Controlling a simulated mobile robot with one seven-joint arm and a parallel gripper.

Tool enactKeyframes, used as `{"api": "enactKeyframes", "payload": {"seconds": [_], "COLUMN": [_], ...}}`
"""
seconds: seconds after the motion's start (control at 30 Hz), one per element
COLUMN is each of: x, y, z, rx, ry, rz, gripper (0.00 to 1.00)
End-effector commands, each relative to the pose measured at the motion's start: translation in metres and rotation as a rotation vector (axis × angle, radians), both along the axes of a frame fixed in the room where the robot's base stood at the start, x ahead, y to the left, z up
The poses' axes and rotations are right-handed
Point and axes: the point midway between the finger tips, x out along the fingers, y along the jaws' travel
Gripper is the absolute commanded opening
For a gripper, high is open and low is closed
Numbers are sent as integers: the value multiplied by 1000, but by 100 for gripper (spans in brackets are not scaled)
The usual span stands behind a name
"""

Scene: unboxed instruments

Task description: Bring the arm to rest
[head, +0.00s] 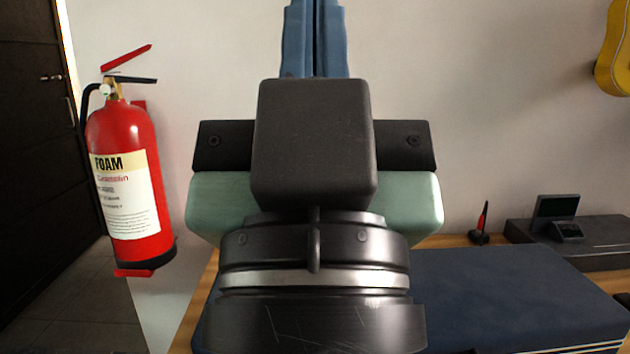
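My gripper (316,32) fills the middle of the head view, close to the camera and pointing up. Its black wrist and green-and-black body are seen from behind. Its two blue fingers lie close together at the top centre, with only a thin line between them. The fingertips are cut off by the top edge of the picture. I see no object held in the part that shows.
A red foam extinguisher (125,170) hangs at left beside a dark door (30,130). Behind my arm, a wooden table (193,318) bears a dark blue case (500,300), a small black-and-red item (480,232) and a dark device (590,245). A yellow guitar (615,55) hangs upper right.

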Motion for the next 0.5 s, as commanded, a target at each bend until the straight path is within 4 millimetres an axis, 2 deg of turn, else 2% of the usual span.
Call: {"api": "enactKeyframes", "payload": {"seconds": [0.03, 0.5], "x": [0, 0], "y": [0, 0], "z": [33, 182], "rx": [0, -1], "ry": [0, 1], "rz": [0, 0], "gripper": [0, 0]}}
